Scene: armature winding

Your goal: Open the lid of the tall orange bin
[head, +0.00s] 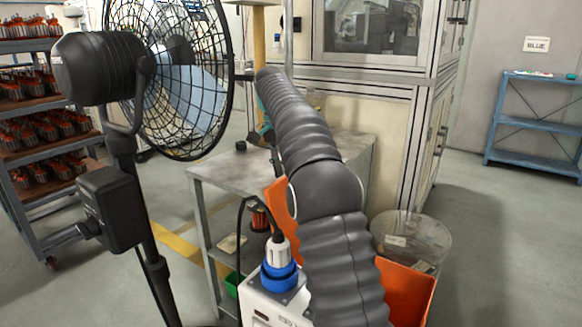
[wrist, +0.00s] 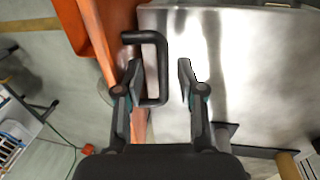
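The tall orange bin (head: 408,292) is mostly hidden behind my arm in the head view; a front corner shows at lower right. A steep orange panel, which looks like its lid (head: 281,212), shows left of my arm. In the wrist view the orange panel (wrist: 103,40) is seen nearly edge-on, with a black C-shaped handle (wrist: 162,72) on its side. My gripper (wrist: 159,72) is open, with the handle's long bar between its fingers. The left finger is between panel and bar; the right finger is clear of the bar. In the head view my gripper is largely hidden behind my arm.
A grey metal table (head: 232,173) stands close beside the lid; its top (wrist: 245,60) fills the wrist view's right. A round clear waste bin (head: 420,232) stands behind the orange bin. A black fan (head: 178,70) is at left. Floor at right is free.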

